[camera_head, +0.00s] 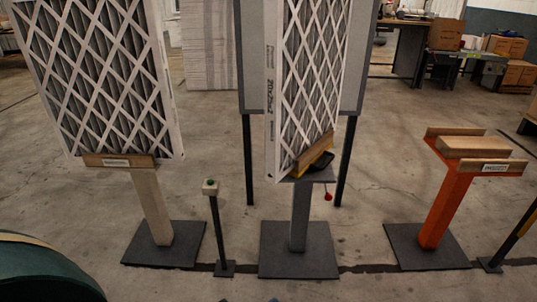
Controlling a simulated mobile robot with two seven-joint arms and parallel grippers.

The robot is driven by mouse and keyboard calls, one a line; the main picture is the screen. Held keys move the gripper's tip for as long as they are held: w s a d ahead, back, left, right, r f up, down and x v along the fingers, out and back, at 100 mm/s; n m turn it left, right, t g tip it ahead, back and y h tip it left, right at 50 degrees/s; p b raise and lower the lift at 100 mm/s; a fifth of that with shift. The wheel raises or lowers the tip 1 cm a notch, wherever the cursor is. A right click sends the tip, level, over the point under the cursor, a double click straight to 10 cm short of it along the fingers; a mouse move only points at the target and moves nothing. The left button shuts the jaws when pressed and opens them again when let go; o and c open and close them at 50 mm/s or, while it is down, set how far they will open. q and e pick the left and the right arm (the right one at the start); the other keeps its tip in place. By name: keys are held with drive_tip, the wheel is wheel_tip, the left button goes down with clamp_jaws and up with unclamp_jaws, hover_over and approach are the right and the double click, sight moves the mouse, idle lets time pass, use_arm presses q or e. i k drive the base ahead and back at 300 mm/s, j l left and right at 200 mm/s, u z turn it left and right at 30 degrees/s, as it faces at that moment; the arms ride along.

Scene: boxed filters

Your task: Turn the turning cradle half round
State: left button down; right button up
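The turning cradle seems to be the wooden and black holder (312,164) on top of the middle grey stand (300,215). A filter (305,80) with a white diamond lattice stands in it, seen at an angle, its printed edge facing left. The filter's top is cut off by the frame. A red ball (327,197) hangs below the holder's right side. Neither of my grippers is in view.
Another filter (100,75) stands in a wooden holder on a beige stand (150,205) at left. An orange stand (445,205) at right bears an empty wooden holder (475,148). A grey panel (252,60) is behind.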

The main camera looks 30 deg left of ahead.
sight(313, 159)
drive_tip(key=i+j+z, duration=0.1)
drive_tip(key=i+j, duration=0.25)
drive_tip(key=i+j+z, duration=0.1)
drive_tip(key=i+j, duration=0.2)
drive_tip(key=j, duration=0.2)
drive_tip(key=i+j+z, duration=0.1)
drive_tip(key=i+j, duration=0.2)
drive_tip(key=j, duration=0.15)
